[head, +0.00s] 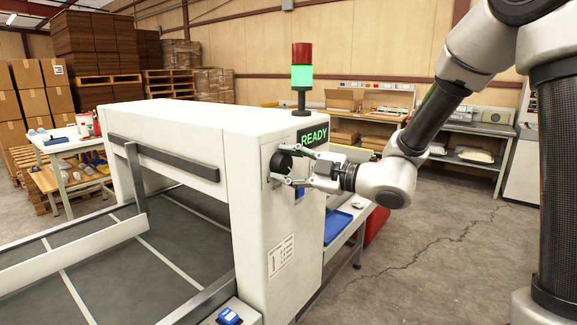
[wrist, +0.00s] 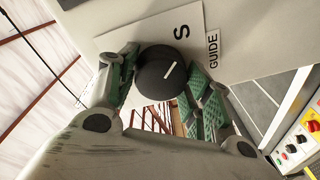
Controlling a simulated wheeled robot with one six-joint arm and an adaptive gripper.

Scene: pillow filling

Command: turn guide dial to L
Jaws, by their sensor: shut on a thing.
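The guide dial (head: 281,161) is a round black knob on the end face of the white machine (head: 250,215), below the READY display (head: 314,136). In the wrist view the dial (wrist: 158,73) has a white pointer line slanting up and right, roughly toward the letter S (wrist: 181,32). A GUIDE label (wrist: 213,50) sits right of the S. No L shows; part of the dial plate is hidden behind the dial and fingers. My gripper (head: 290,166) is shut on the dial, with a green-padded finger on either side of it in the wrist view.
A signal tower (head: 302,76) with its green section lit stands on the machine. A blue tray (head: 337,226) lies on a table beyond the machine's end. A control panel with coloured buttons (wrist: 305,135) shows at the wrist view's right. Concrete floor (head: 420,255) is open at right.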

